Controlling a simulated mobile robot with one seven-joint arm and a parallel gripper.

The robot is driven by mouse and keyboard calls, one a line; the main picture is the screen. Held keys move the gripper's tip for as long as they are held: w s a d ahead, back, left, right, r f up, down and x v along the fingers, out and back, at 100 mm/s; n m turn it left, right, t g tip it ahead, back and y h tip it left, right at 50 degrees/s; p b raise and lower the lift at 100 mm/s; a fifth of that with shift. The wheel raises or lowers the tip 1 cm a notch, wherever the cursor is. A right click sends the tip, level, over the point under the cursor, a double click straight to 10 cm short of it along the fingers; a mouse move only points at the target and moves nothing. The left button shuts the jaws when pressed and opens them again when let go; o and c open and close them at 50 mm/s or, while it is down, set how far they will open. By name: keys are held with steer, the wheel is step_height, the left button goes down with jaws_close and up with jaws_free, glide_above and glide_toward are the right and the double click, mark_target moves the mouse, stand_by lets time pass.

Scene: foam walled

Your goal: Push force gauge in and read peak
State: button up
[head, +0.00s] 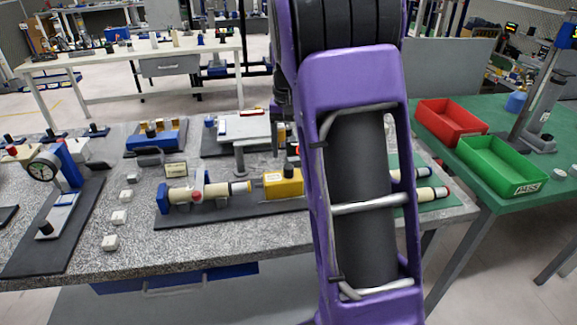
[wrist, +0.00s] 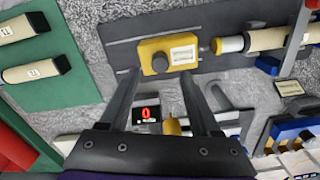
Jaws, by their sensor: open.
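A yellow block with a knob and a white label (head: 283,183) sits on a dark base plate, facing a cream cylinder (head: 215,190) in a blue mount. I cannot tell for sure which of these is the force gauge. In the wrist view the yellow block (wrist: 182,50) lies just beyond my gripper (wrist: 158,78), whose two fingers are apart with nothing between their tips. The cream cylinder (wrist: 262,40) is to its right. In the head view my purple arm hides the gripper's fingertips.
A dial gauge on a blue stand (head: 44,170) is at the left of the speckled table (head: 180,245). Several small pale blocks lie near its middle. Red (head: 450,120) and green (head: 502,165) bins stand on the green table at right. Cream cylinders lie on a green mat (wrist: 40,60).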

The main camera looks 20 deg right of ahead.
mark_target(288, 166)
steer(key=shift+f, duration=2.4)
jaws_close()
